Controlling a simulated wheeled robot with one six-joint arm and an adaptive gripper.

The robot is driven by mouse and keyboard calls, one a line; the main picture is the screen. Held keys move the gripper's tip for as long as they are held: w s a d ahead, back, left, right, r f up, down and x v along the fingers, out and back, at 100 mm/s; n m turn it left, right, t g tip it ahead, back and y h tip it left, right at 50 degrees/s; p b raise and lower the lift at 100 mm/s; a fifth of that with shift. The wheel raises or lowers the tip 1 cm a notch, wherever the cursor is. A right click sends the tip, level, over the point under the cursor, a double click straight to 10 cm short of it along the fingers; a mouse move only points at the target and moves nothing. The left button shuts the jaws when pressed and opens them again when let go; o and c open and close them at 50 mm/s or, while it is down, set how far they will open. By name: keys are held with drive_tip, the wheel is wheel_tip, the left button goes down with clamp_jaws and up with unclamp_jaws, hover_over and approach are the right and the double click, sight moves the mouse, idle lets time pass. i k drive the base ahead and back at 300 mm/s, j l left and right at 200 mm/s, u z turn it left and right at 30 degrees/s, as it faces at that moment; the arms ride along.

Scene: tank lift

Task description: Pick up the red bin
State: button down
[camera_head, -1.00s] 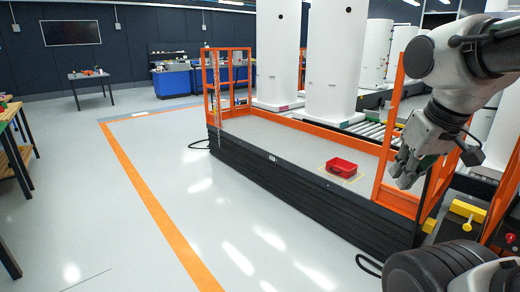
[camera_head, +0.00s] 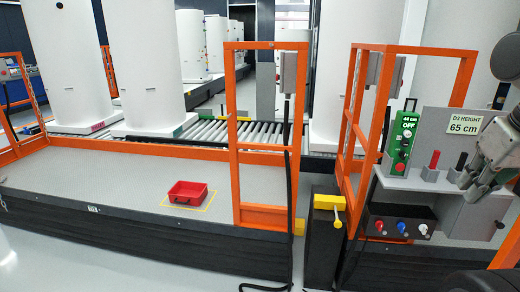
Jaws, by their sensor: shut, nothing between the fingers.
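The red bin (camera_head: 188,193) sits upright on the grey lift platform (camera_head: 120,188), inside a yellow outlined rectangle (camera_head: 203,206) near the platform's front edge. It looks open at the top and empty. My gripper (camera_head: 478,180) is at the right edge of the head view, in front of a grey control panel and far to the right of the bin. It is shut and holds nothing that I can see. Part of my arm is cut off by the frame edge.
Orange guard frames (camera_head: 233,140) stand at the platform's right end. A dark post with a yellow top (camera_head: 325,202) and a control panel (camera_head: 410,190) with knobs and a "65 cm" sign stand right of it. White tanks (camera_head: 146,70) and rollers (camera_head: 215,132) are behind.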

sight(192, 194)
drive_tip(key=i+l+z, duration=0.15)
drive_tip(key=i+z, duration=0.4)
drive_tip(key=i, duration=0.25)
drive_tip(key=i+u, duration=0.1)
drive_tip(key=u, duration=1.65)
drive_tip(key=i+j+z, duration=0.1)
drive_tip(key=i+j, duration=0.9)
drive_tip(key=i+j+z, duration=0.15)
drive_tip(key=i+j, duration=0.8)
drive_tip(key=j, duration=0.25)
drive_tip(key=z, duration=0.05)
